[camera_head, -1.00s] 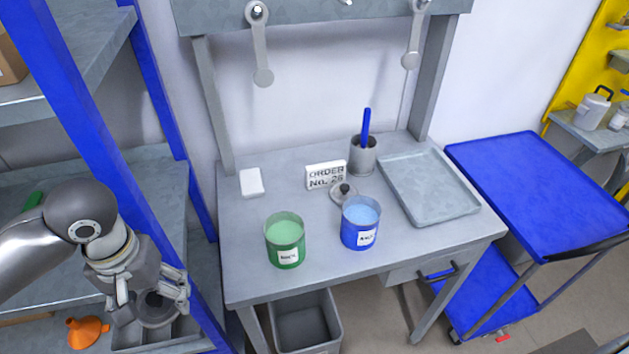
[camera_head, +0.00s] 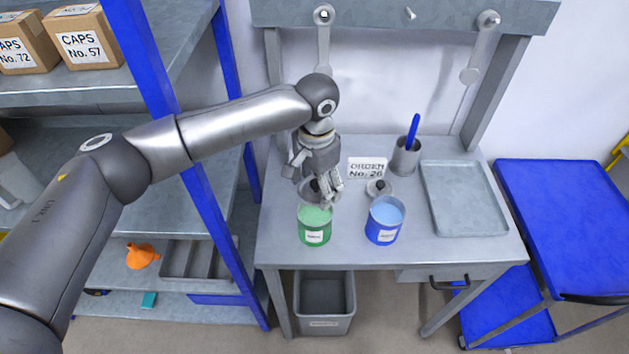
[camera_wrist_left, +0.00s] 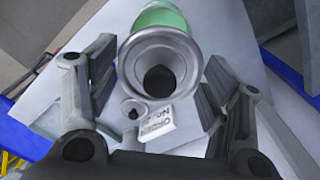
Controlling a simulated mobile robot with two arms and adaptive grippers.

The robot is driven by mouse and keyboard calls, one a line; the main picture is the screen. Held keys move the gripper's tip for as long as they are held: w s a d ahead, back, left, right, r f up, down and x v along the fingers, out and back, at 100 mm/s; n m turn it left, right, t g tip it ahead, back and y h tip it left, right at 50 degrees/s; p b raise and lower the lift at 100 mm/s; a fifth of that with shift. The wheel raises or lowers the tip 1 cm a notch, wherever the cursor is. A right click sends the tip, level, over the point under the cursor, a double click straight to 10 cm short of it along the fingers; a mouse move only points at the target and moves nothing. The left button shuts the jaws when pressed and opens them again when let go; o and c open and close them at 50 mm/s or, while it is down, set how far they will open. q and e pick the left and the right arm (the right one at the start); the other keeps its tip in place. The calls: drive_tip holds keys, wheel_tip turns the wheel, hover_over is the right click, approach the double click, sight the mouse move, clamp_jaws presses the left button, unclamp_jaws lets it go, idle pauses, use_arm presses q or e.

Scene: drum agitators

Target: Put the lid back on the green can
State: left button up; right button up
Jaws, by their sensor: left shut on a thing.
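The green can (camera_head: 314,231) stands upright on the workbench, open at the top, with pale green contents showing. My left gripper (camera_head: 321,190) is just above and behind the can. It is shut on a round grey lid (camera_head: 307,195) with a dark knob. In the left wrist view the lid (camera_wrist_left: 131,66) lies between the fingers (camera_wrist_left: 157,92) and covers part of the green can (camera_wrist_left: 163,18). The lid looks apart from the can's rim. How the fingertips touch the knob is hidden. My right gripper is not in view.
A blue can (camera_head: 383,232) stands open to the right of the green one. A second knobbed lid (camera_head: 387,193) lies behind it, by the order sign (camera_head: 367,169). A pen cup (camera_head: 405,158) and a grey tray (camera_head: 464,229) are farther right. A grey bin (camera_head: 324,320) is below.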

use_arm(q)
drive_tip(key=shift+a+f+b, duration=0.1)
drive_tip(key=shift+f+b, duration=0.55)
drive_tip(key=shift+f, duration=0.1)
wheel_tip(320, 180, down, 3)
drive_tip(key=b, duration=0.3)
drive_tip(key=shift+r, duration=0.15)
drive_tip(key=shift+f, duration=0.9)
drive_tip(key=shift+r+p, duration=0.1)
drive_tip(key=shift+p, duration=0.4)
drive_tip(key=shift+p, duration=0.6)
drive_tip(key=shift+p, duration=0.35)
drive_tip(key=shift+f, duration=0.2)
idle(0.5)
